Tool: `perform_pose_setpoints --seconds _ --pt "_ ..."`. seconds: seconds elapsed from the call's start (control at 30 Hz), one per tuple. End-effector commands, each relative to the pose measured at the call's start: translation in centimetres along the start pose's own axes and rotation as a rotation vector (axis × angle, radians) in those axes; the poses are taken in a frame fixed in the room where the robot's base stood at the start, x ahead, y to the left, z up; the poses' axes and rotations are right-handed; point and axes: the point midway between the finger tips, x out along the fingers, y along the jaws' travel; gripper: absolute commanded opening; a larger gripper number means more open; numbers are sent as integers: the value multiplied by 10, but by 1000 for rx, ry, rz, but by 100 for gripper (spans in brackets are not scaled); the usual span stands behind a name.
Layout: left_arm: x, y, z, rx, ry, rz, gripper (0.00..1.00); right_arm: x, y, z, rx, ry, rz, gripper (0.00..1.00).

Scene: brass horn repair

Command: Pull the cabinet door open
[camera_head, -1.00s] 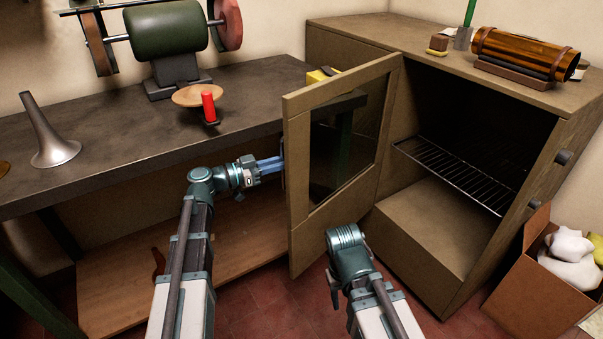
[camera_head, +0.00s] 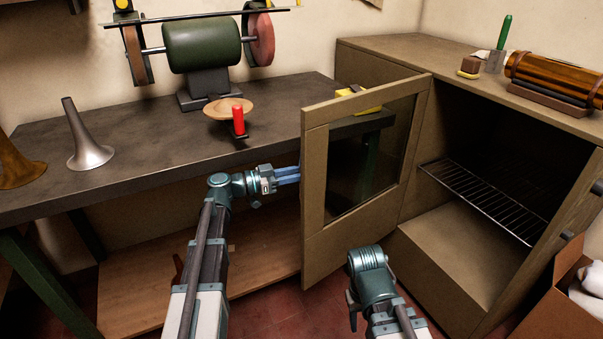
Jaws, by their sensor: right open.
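The cabinet door (camera_head: 315,200), a brown frame with a glass pane, stands wide open, its free edge toward the left. The cabinet (camera_head: 440,245) shows its dark inside and a wire shelf (camera_head: 487,198). My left gripper (camera_head: 288,175) reaches the door's free edge from the left. Its blue fingers are close together and end at that edge, where their tips and any handle are hidden. My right gripper (camera_head: 353,305) is open and low in front of the door, mostly hidden by its own wrist; I see nothing held in it.
A workbench (camera_head: 130,170) with a grinder (camera_head: 203,45), a red-handled tool (camera_head: 239,120) and horn bells (camera_head: 88,140) stands left and behind the door. A cardboard box (camera_head: 540,310) stands at the right.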

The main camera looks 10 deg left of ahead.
Motion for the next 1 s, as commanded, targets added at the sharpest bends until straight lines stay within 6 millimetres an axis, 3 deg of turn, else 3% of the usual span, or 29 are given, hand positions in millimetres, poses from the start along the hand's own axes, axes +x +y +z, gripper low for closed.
perform_pose_setpoints --seconds 0.6,0.8,1.0 --pt "-115 0 0 0 0 -3 29 0 0 0 0 0 0 50" --pt "-132 0 0 0 0 -1 29 0 0 0 0 0 0 50" --pt "-136 0 0 0 0 -1 29 0 0 0 0 0 0 50"
